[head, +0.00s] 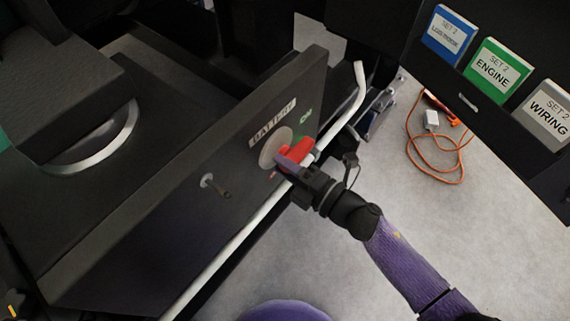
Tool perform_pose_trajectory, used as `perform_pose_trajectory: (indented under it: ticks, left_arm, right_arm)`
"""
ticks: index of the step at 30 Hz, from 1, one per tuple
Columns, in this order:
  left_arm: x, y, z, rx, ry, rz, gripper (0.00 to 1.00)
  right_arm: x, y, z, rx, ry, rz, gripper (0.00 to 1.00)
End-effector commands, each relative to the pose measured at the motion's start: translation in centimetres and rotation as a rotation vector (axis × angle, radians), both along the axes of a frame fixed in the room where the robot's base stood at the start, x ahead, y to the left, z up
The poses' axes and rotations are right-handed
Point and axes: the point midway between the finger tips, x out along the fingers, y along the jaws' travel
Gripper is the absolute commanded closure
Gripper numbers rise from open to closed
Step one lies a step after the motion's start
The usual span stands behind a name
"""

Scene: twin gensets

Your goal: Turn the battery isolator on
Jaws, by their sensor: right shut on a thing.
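A small green marking (306,115) sits up and to the right of the plate. My right gripper (288,164) is at the panel, shut on the red handle, and its fingers hide part of the handle. The left gripper is not in view.
A white rail (245,235) runs along the panel's lower edge. A small key-like fitting (217,187) sticks out left of the isolator. An orange cable (438,160) lies on the grey floor at right.

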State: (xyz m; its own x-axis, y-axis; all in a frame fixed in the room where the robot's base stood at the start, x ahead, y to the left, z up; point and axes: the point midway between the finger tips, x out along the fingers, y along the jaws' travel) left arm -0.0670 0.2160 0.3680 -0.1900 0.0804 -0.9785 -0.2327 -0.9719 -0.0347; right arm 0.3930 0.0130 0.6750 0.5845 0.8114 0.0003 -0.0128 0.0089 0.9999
Motion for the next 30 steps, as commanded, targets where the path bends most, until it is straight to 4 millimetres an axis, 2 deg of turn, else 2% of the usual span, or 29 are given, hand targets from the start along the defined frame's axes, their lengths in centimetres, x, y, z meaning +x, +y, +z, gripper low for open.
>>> perform_pose_trajectory:
  ticks: [6,7,11,20,30]
  left_arm:
    - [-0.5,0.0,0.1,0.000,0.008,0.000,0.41]
    - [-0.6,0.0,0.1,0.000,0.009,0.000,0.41]
    - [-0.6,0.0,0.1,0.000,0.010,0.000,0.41]
    - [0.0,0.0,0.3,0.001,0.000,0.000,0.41]
    - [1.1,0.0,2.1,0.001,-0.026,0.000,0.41]
  right_arm:
    - [0.3,-0.5,-0.2,-0.013,0.001,-0.016,1.00]
    - [0.4,-0.5,-0.2,-0.012,0.000,-0.016,0.61]
    - [0.3,-0.4,-0.2,-0.010,0.000,-0.014,0.33]
    - [-0.2,-0.7,0.1,-0.005,-0.001,-0.008,0.32]
    - [-4.7,-7.2,0.1,-0.009,0.001,-0.013,0.32]
